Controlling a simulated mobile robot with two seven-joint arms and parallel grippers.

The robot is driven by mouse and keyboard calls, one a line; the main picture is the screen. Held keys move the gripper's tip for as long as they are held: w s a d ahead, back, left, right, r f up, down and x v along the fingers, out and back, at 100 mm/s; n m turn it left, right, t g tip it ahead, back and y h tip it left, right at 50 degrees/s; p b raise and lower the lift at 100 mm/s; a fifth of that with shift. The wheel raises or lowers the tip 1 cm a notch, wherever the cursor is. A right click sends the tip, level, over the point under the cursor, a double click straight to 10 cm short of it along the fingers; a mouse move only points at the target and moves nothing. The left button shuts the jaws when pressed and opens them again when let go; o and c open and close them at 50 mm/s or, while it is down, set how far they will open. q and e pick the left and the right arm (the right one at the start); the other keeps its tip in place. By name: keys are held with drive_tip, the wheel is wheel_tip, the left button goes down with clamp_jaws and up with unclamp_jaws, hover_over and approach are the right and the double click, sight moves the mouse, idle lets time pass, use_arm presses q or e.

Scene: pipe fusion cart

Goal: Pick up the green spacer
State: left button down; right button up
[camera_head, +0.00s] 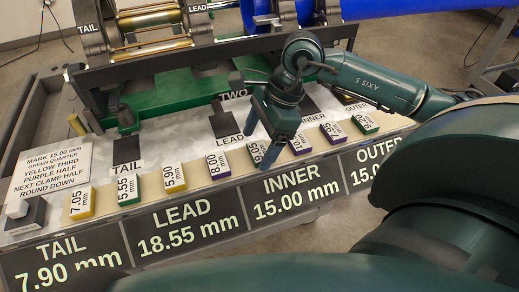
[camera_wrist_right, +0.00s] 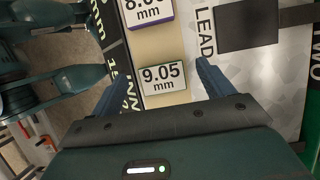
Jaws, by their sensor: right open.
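Several labelled spacers lie in a row along the cart's front strip, with yellow, green or purple edges. The green-edged 9.05 mm spacer (camera_wrist_right: 163,78) lies between the finger tips of my right gripper (camera_wrist_right: 160,70) in the wrist view. In the head view this spacer (camera_head: 255,150) is partly hidden by the right gripper (camera_head: 262,146), which points down over it with open fingers. I cannot tell whether the fingers touch it. Other green spacers are the 5.55 (camera_head: 128,190) on the left and the 9.20 (camera_head: 365,123) on the right. My left gripper is not in view.
The purple 8.00 spacer (camera_head: 217,166) lies just left of the 9.05. The yellow 5.90 (camera_head: 174,178) and 7.05 (camera_head: 81,202) are further left. Dark pads (camera_head: 224,122) sit behind the row. A blue pipe (camera_head: 400,8) and clamps (camera_head: 198,22) stand at the back.

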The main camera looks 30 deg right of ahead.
drive_tip(key=shift+a+f, duration=0.2)
drive_tip(key=shift+f, duration=0.45)
drive_tip(key=shift+c, duration=0.6)
drive_tip(key=shift+w, duration=0.1)
drive_tip(key=c, duration=0.9)
drive_tip(key=shift+r, duration=0.1)
drive_tip(key=shift+c, duration=0.2)
